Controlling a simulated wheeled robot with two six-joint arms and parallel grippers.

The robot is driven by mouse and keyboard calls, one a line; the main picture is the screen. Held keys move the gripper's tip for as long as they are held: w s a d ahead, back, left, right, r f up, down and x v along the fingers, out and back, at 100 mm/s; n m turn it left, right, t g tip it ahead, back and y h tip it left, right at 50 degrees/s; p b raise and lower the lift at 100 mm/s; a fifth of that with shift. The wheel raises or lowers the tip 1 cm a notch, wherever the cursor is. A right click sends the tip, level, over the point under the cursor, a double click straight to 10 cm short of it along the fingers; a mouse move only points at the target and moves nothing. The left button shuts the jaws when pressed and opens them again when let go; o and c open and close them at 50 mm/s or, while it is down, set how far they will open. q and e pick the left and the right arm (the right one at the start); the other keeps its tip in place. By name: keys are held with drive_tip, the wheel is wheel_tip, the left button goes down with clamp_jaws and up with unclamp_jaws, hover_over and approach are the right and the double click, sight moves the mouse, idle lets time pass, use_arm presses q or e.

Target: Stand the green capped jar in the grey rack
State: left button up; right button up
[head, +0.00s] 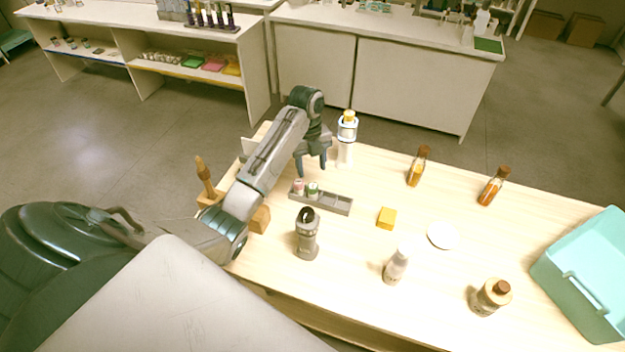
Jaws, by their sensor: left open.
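The grey rack (338,205) lies on the light wooden table, left of the middle, as a low row of compartments. A small jar with a green cap (313,187) stands upright in the rack, near its left end. A small jar with a pinkish cap (298,187) stands right beside it, in the leftmost compartment. The compartments to the right look empty. My left gripper (311,170) points down just behind and above the two jars. Its fingers are apart with nothing between them. My right gripper is not in view.
A white bottle with a yellow cap (346,148) stands close right of my left gripper. A dark grey container (307,238) stands in front of the rack. A yellow block (387,218), white bottle (396,266) and teal bin (584,285) are farther right.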

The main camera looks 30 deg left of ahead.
use_arm(q)
drive_tip(key=shift+w+a+r+p, duration=0.15)
drive_tip(key=shift+r+p, duration=0.55)
drive_tip(key=shift+r, duration=0.35)
drive_tip(key=shift+s+a+r+p, duration=0.1)
drive_tip(key=shift+r+p, duration=0.6)
drive_tip(key=shift+r, duration=0.3)
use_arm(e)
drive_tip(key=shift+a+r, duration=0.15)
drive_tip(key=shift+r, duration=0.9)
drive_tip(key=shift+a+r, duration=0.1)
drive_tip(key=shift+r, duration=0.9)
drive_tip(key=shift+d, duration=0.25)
